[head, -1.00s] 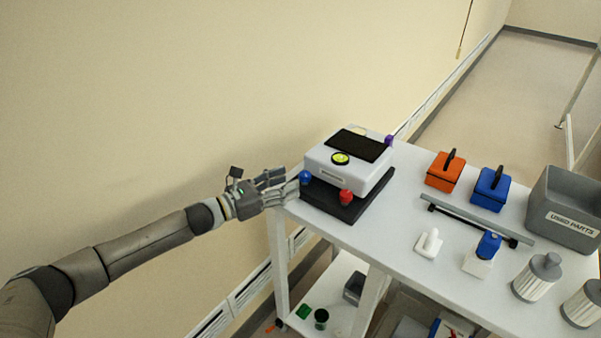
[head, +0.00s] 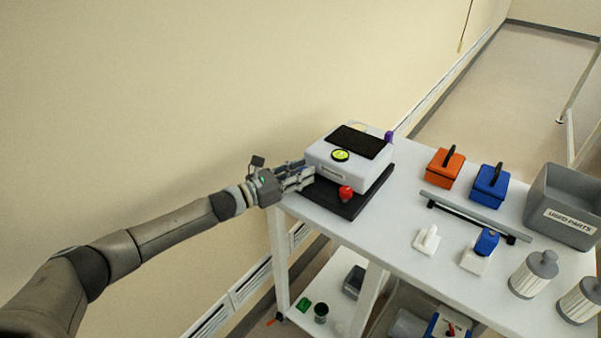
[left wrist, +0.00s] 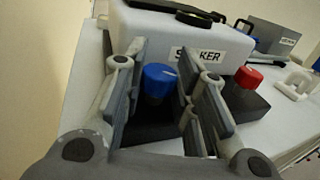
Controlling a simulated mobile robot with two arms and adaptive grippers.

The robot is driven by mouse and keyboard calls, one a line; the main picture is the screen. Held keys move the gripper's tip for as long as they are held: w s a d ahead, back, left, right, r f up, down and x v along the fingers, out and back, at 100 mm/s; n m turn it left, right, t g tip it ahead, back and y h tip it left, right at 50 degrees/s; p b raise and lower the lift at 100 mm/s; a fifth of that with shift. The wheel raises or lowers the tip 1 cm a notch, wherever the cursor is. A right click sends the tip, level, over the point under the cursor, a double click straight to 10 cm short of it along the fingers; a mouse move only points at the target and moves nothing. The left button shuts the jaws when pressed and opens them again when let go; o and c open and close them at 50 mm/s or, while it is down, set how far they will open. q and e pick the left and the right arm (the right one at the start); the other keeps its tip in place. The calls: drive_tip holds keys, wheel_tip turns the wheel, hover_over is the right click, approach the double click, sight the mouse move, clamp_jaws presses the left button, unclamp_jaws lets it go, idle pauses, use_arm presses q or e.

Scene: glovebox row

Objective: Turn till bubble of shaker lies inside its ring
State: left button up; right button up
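The shaker (head: 355,160) is a white box with a black top plate, on a black base (head: 340,199) on the table. Its yellow-green round bubble level (head: 341,155) sits on its front top edge; the bubble is too small to place. A red knob (head: 346,192) is at the front right corner and a purple one (head: 389,137) at the back. A blue knob (left wrist: 159,82) shows in the left wrist view, between the open fingers of my left gripper (left wrist: 165,95). In the head view the left gripper (head: 299,177) covers that knob. My right gripper is out of view.
On the white table (head: 392,237) stand an orange box (head: 444,171), a blue box (head: 489,187), a grey bar (head: 475,216), small white pieces, filter cylinders (head: 535,275) and a grey "USED PARTS" bin (head: 565,207). A wall runs behind on the left.

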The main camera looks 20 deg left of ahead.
use_arm(q)
drive_tip(key=shift+c, duration=1)
drive_tip(key=shift+s+d+f+y, duration=0.1)
drive_tip(key=shift+y, duration=0.2)
drive_tip(key=shift+d+n+t+y+b, duration=0.1)
drive_tip(key=shift+n+t+y+b, duration=0.3)
drive_tip(key=shift+n+t+y, duration=0.45)
drive_tip(key=n+y+b, duration=0.1)
drive_tip(key=n+y, duration=0.1)
drive_tip(key=n+t+y+b, duration=0.1)
drive_tip(key=y, duration=0.2)
drive_tip(key=n+t+y+b, duration=0.1)
drive_tip(key=n+y, duration=0.1)
drive_tip(key=y, duration=0.1)
drive_tip(key=shift+s+d+n+y, duration=0.1)
drive_tip(key=shift+d+n+y, duration=0.15)
drive_tip(key=shift+d+n, duration=0.1)
drive_tip(key=n+y, duration=0.1)
drive_tip(key=y, duration=0.1)
drive_tip(key=n+y+b, duration=0.1)
drive_tip(key=n+y, duration=0.1)
drive_tip(key=y, duration=0.1)
drive_tip(key=shift+d+n+y, duration=0.25)
drive_tip(key=shift+n+y, duration=0.05)
drive_tip(key=shift+d+n+g+y+b, duration=0.1)
drive_tip(key=shift+n+g+y+b, duration=0.35)
drive_tip(key=shift+n+g+y, duration=0.9)
drive_tip(key=shift+d+n+g+y+b, duration=0.1)
drive_tip(key=shift+n+g+y+b, duration=0.65)
drive_tip(key=shift+y, duration=1.1)
